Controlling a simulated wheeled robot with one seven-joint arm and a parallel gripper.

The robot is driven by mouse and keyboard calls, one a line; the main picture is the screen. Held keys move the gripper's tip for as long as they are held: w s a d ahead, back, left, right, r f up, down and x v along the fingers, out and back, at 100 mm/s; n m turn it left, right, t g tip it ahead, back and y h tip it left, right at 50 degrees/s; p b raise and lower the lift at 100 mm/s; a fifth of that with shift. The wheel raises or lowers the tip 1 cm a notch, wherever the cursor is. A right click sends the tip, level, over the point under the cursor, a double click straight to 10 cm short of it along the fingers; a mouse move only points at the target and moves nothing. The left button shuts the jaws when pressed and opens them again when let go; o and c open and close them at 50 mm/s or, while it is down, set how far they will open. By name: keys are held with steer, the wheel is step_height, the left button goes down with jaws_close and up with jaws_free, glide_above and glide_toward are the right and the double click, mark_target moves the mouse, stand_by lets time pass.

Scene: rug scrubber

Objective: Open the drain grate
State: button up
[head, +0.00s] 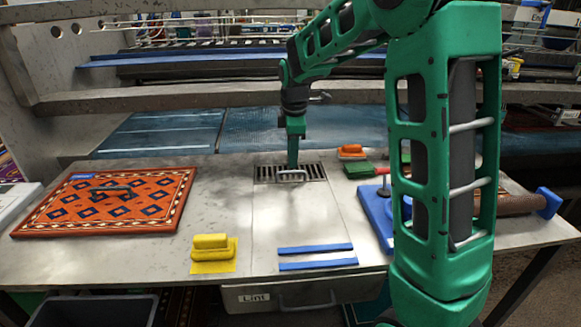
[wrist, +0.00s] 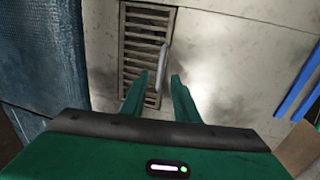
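The drain grate (head: 315,171) is a dark slotted rectangle set flat in the metal table top, with a light bar handle (head: 293,177) on it. In the wrist view the grate (wrist: 135,45) runs along the upper left, and the handle (wrist: 162,62) stands up near its right edge. My gripper (head: 292,166) points down over the grate, close to the handle. In the wrist view my gripper (wrist: 158,76) is open, with a finger on each side of the handle's near end. I cannot tell whether either finger touches the handle.
An orange patterned rug (head: 60,215) lies at left. A yellow block (head: 211,247) and blue strips (head: 316,249) lie in front. An orange brush (head: 352,151), a green brush (head: 360,171) and a blue stand (head: 377,212) are at right. A lint drawer (head: 300,297) sits below the table edge.

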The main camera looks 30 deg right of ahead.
mark_target(292, 172)
steer(key=shift+w+d+f, duration=0.1)
steer(key=shift+w+f, duration=0.1)
steer(key=shift+f, duration=1.05)
steer(key=shift+w+d+f, duration=0.1)
steer(key=shift+w+f, duration=0.1)
steer(key=shift+f, duration=1)
jaws_close()
